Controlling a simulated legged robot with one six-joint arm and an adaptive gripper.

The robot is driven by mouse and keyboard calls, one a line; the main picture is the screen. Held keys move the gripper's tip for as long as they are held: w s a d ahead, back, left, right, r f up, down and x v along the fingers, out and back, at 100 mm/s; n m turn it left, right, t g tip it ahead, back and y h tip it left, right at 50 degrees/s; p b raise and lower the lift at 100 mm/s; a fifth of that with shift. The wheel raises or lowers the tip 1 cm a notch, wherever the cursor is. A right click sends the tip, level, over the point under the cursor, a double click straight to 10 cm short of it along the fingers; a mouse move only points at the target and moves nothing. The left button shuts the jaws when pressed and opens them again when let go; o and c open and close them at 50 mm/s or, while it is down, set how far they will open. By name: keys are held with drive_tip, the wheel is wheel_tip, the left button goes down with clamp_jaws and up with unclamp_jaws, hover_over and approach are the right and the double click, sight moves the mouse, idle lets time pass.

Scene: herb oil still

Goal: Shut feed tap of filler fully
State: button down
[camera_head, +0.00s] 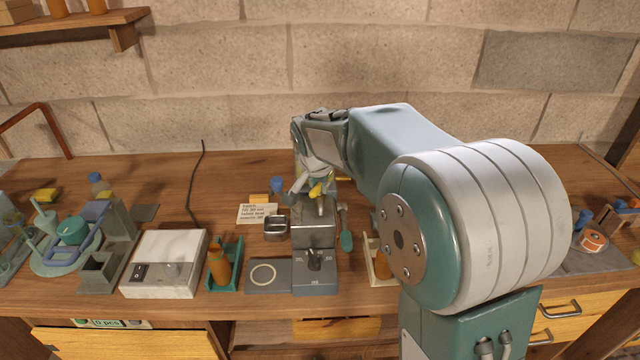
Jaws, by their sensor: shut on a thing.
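A small yellow handle (316,189), which looks like the feed tap, shows at the top of the filler. My gripper (309,184) reaches down over the top of the filler from behind and is shut at the yellow handle. The gripper and wrist hide part of the tap, so its exact angle cannot be told.
A white box with a switch (164,264), a teal tray (237,262) with an amber bottle (219,266), and a plate with a ring (266,275) stand left of the filler. My arm hides much of the right side.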

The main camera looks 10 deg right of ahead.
drive_tip(key=m, duration=0.2)
drive_tip(key=m+g+h, duration=0.1)
drive_tip(key=m, duration=0.1)
drive_tip(key=m+h, duration=0.1)
drive_tip(key=m, duration=0.1)
drive_tip(key=shift+w+a+f+m+g, duration=0.2)
drive_tip(key=shift+a+m+g, duration=0.1)
drive_tip(key=shift+a, duration=0.05)
drive_tip(key=m, duration=0.1)
drive_tip(key=m+g, duration=0.1)
drive_tip(key=m, duration=0.1)
drive_tip(key=m+g+h, duration=0.1)
drive_tip(key=m, duration=0.1)
drive_tip(key=shift+w, duration=0.25)
drive_tip(key=shift+m, duration=0.3)
drive_tip(key=c, duration=0.6)
unclamp_jaws()
drive_tip(key=shift+w+a, duration=0.1)
drive_tip(key=shift+r, duration=0.1)
drive_tip(key=v, duration=1.2)
drive_tip(key=shift+w+a, duration=0.15)
drive_tip(key=shift+a, duration=0.15)
